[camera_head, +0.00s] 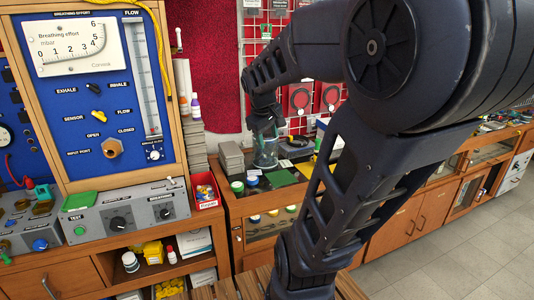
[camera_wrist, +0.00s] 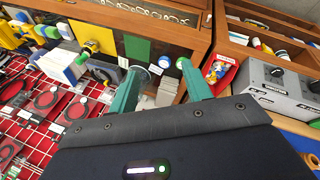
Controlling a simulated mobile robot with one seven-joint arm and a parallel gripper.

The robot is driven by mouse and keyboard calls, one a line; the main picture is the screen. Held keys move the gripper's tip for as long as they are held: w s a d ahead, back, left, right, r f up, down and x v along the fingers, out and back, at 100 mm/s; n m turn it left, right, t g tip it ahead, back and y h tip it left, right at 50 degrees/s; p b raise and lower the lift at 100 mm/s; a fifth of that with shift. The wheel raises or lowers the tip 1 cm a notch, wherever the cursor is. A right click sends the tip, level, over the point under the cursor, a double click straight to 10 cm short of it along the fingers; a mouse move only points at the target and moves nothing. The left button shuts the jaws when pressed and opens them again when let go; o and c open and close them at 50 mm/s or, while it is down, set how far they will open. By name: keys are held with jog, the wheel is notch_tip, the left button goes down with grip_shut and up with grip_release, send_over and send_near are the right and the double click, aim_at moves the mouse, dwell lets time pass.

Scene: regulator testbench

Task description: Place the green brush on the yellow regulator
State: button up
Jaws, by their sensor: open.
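My gripper (camera_head: 265,148) hangs over the wooden counter in the head view. In the wrist view its two teal fingers stand well apart, so the gripper (camera_wrist: 160,84) is open, with nothing clearly held between them. I cannot clearly pick out the green brush. Small green and yellow parts (camera_wrist: 45,32) lie at the left of the wrist view, too small to name surely. My arm hides part of the counter in the head view.
A blue test panel (camera_head: 60,105) and a grey control box (camera_head: 143,212) stand left. Red pegboard with hanging tools is behind.

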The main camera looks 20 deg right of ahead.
jog(key=s+a+f+m+t+y, duration=0.1)
jog(key=s+a+m+y, duration=0.1)
jog(key=s, duration=0.6)
jog(key=shift+s+a+f+m+y, duration=0.2)
jog(key=shift+a+m+y, duration=0.2)
jog(key=shift+a+m, duration=0.7)
jog(key=shift+d, duration=0.3)
